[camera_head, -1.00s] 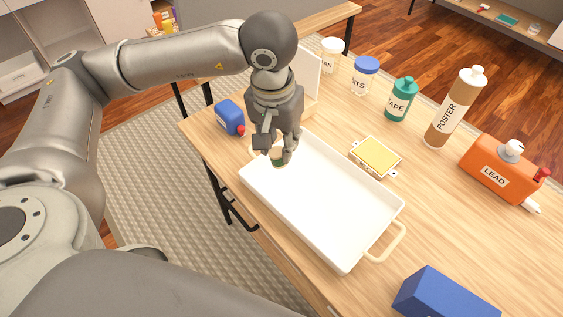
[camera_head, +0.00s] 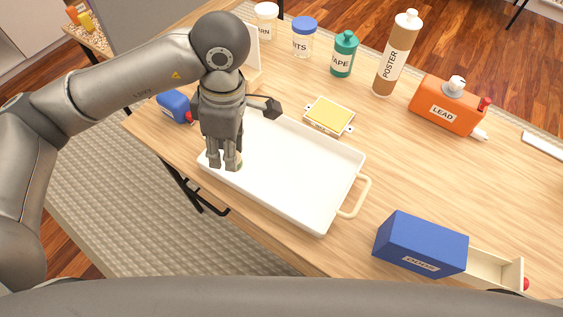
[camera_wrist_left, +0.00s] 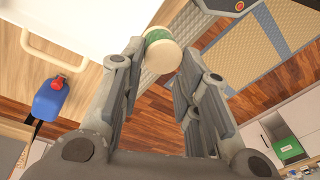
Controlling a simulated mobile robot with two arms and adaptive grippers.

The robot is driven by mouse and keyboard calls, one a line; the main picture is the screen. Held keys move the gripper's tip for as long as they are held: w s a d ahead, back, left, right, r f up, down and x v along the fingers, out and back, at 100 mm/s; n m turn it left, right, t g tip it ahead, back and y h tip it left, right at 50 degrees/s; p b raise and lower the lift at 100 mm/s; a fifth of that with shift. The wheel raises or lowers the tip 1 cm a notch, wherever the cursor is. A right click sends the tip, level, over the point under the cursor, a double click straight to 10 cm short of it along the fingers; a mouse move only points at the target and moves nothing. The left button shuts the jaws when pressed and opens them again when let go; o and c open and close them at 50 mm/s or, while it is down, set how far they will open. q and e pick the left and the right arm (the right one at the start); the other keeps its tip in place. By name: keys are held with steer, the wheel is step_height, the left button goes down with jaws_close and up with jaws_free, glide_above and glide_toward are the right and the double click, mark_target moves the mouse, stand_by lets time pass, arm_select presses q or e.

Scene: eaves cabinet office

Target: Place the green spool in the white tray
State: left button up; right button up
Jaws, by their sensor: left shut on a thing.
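The green spool (camera_wrist_left: 158,52), with a green band and cream ends, is held between the fingertips of my left gripper (camera_wrist_left: 163,68) in the left wrist view. In the head view my left gripper (camera_head: 228,162) points down at the left end of the white tray (camera_head: 290,205), and a small part of the spool (camera_head: 239,161) shows beside its fingers. The fingers hide most of the spool there. I cannot tell whether the spool touches the tray floor. The tray also fills the top left of the wrist view (camera_wrist_left: 95,18). My right gripper is not in view.
A yellow-topped box (camera_head: 329,115) lies beyond the tray. Jars and bottles line the back, with an orange LEAD can (camera_head: 445,107) at right. A blue box (camera_head: 418,243) with its drawer open is at front right.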

arm_select(q)
steer(key=s+d+f+n+h, duration=0.1)
steer(key=s+d+n+h, duration=0.3)
steer(key=n, duration=0.6)
steer(key=s+d+n, duration=0.1)
steer(key=d+n, duration=0.4)
steer(key=n, duration=0.5)
steer(key=n+t, duration=0.3)
steer(key=n, duration=0.8)
glide_toward(298, 170)
steer(key=shift+s+d+r+p, duration=0.2)
steer(key=shift+d+p, duration=0.1)
steer(key=shift+d, duration=0.25)
steer(key=shift+w+f, duration=0.45)
steer(key=x, duration=0.1)
steer(key=p+x, duration=0.1)
steer(key=x, duration=0.1)
steer(key=shift+s+a, duration=0.1)
steer(key=shift+a, duration=0.2)
steer(key=shift+f, duration=0.3)
